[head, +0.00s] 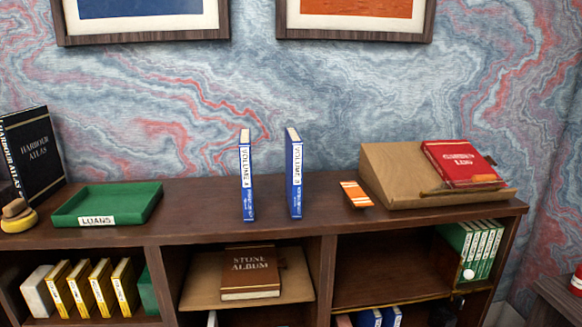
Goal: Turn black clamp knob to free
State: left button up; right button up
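No clamp and no knob can be made out for certain. A small dark object (444,312) sits low in the right bay of the shelf unit, near the bottom edge of the head view. It is too dark and cut off to tell whether it is the black clamp knob. A small white round thing (468,273) shows at the foot of the green books (478,250). Neither of my grippers is in view.
Two blue volumes (246,178) (294,175) stand apart on the unit's top (200,226). A green tray (140,207) is left. A sloped stand (392,178) holds a red book (460,163). An orange-striped item (355,194) lies beside it. A brown album (250,275) lies below.

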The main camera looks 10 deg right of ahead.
aim_at(458, 301)
jog(key=z, duration=1.3)
